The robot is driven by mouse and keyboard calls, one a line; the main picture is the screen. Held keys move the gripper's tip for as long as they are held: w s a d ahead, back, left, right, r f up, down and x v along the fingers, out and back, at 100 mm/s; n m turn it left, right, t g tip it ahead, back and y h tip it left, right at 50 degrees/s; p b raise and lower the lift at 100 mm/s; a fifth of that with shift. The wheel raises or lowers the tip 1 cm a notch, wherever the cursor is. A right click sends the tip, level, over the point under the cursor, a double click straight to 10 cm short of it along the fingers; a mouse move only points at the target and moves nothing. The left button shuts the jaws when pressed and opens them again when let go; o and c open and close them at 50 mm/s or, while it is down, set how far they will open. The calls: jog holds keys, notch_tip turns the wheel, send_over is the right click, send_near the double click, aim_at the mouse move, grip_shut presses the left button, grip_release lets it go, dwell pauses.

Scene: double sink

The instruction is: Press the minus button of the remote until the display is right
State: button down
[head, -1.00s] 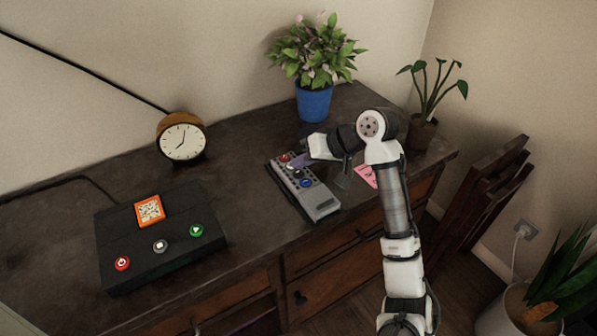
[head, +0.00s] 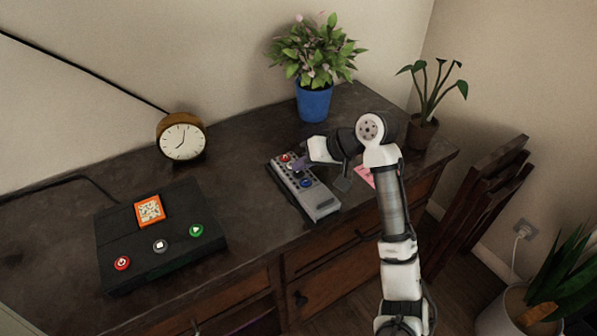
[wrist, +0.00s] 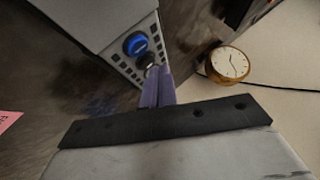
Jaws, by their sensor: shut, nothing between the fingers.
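The grey remote (head: 318,203) lies on the dark desk, with red, white and blue round buttons along its far part. Its blue button (wrist: 137,43), with a pale bar-like mark, shows clearly in the wrist view. My gripper (head: 298,164) is shut and empty, over the button end of the remote. In the wrist view its purple fingertips (wrist: 158,72) are beside a silvery button, just past the blue one; I cannot tell if they touch. The black box (head: 125,232) at left carries an orange-framed display (head: 149,210); its pattern is too small to read.
A round clock (head: 181,139) stands behind the box. A blue flowerpot (head: 313,102) and a dark potted plant (head: 422,132) stand at the back. A pink note (head: 369,175) is partly hidden behind my arm. The desk between box and remote is clear.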

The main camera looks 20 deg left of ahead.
jog(key=shift+f, duration=0.45)
dwell(0.6)
jog(key=shift+r, duration=0.1)
jog(key=shift+r+p, duration=0.75)
jog(key=shift+r, duration=0.05)
notch_tip(320, 180, up, 5)
jog(key=p, duration=0.5)
dwell(0.7)
